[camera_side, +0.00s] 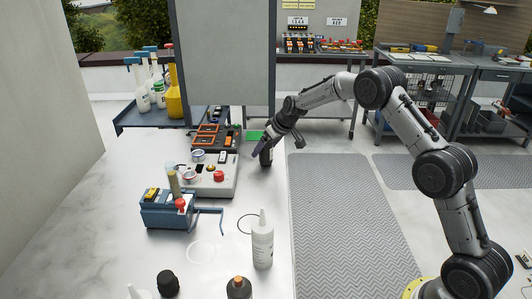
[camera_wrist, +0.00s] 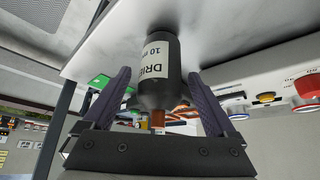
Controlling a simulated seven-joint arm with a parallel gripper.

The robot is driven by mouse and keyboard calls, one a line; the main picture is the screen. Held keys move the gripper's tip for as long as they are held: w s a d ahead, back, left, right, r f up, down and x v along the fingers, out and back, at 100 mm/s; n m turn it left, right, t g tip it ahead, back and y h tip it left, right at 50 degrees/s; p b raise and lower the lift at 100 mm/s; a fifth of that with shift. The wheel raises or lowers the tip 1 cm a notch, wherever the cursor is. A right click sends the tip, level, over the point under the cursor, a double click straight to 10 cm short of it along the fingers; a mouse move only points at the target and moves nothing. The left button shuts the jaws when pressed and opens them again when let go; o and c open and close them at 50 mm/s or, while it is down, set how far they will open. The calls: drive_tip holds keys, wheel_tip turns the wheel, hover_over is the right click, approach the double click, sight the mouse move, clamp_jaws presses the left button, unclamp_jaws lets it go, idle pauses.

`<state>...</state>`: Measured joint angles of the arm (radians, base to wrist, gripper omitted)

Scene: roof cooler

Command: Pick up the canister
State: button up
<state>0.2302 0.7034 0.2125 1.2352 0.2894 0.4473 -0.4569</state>
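The dark canister (camera_side: 266,157) stands upright near the right edge of the white table (camera_side: 215,262), with my gripper (camera_side: 259,146) at its upper part. In the wrist view the canister (camera_wrist: 160,75) has a white label starting "DRI" with "10" below, and a copper-coloured cap. The wrist picture shows it upside down. My gripper (camera_wrist: 157,105) is open, with one dark finger on each side of the canister's shoulder and neck. Gaps show between both fingers and the canister.
A grey control box (camera_side: 212,182) with a red button sits left of the canister. A blue device (camera_side: 168,212) and a white bottle (camera_side: 262,245) stand closer to the camera. A grey panel (camera_side: 222,55) rises behind. Free floor lies right of the table.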

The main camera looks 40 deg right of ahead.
clamp_jaws()
drive_tip(key=shift+r, duration=0.1)
idle(0.3)
drive_tip(key=shift+r, duration=0.45)
wheel_tip(320, 180, up, 2)
drive_tip(key=shift+w+r, duration=0.1)
drive_tip(key=s+a+r, duration=0.2)
drive_tip(key=s+r, duration=0.7)
drive_tip(key=s, duration=0.5)
drive_tip(key=shift+a+r, duration=0.3)
drive_tip(key=shift+r, duration=0.1)
